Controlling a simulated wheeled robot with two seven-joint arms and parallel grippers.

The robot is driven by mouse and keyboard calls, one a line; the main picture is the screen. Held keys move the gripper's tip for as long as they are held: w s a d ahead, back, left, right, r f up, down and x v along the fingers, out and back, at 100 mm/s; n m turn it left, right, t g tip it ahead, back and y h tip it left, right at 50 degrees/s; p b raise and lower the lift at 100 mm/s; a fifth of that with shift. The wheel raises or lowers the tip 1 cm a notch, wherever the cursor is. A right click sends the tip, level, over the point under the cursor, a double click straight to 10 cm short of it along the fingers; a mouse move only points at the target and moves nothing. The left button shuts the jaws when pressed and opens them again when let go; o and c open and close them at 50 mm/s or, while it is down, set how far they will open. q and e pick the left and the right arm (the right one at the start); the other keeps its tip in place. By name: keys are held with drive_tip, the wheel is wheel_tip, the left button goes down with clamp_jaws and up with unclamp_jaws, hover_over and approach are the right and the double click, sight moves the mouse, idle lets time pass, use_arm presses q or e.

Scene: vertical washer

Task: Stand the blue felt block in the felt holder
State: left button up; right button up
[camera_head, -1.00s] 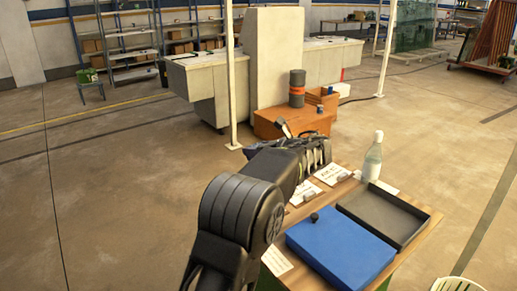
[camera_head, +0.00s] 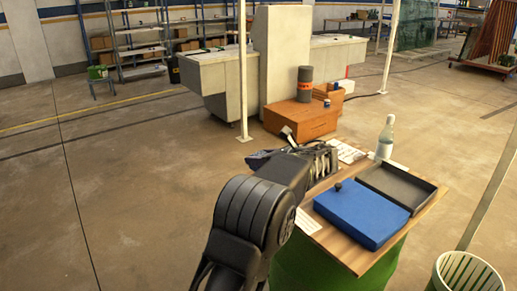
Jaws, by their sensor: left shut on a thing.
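My left gripper (camera_head: 268,157) is at the far end of my left arm, beyond the table's left edge. It is small and dark here and partly hidden by my own wrist. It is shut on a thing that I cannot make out. A large flat blue slab (camera_head: 362,213) with a small black knob lies on the wooden table (camera_head: 345,250), right of my arm. I cannot tell whether it is the felt block. An open dark grey tray (camera_head: 425,187) sits behind it. I cannot pick out the felt holder with certainty. My right gripper is not in view.
A pale bottle (camera_head: 386,138) and white cards (camera_head: 348,152) are at the table's back. A striped white basket (camera_head: 465,277) stands at lower right. An orange chest (camera_head: 300,119) and a dark cylinder (camera_head: 305,85) stand beyond the table. The floor at left is clear.

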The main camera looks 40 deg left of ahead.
use_arm(q)
drive_tip(key=s+d+f+b, duration=0.25)
drive_tip(key=d+f, duration=0.45)
drive_tip(key=f, duration=0.4)
drive_tip(key=s+d+f+b, duration=0.1)
drive_tip(key=s+d+f, duration=0.2)
drive_tip(key=d+f, duration=0.55)
drive_tip(key=s+d+f+m+t+h+b, duration=0.2)
drive_tip(key=s+d+f+m+t+b, duration=0.3)
drive_tip(key=s+d+f, duration=0.7)
wheel_tip(320, 180, down, 2)
drive_tip(key=shift+d+t+h+b, duration=0.3)
drive_tip(key=shift+d+t+b, duration=0.1)
drive_tip(key=shift+d+b, duration=0.2)
drive_tip(key=shift+a, duration=0.1)
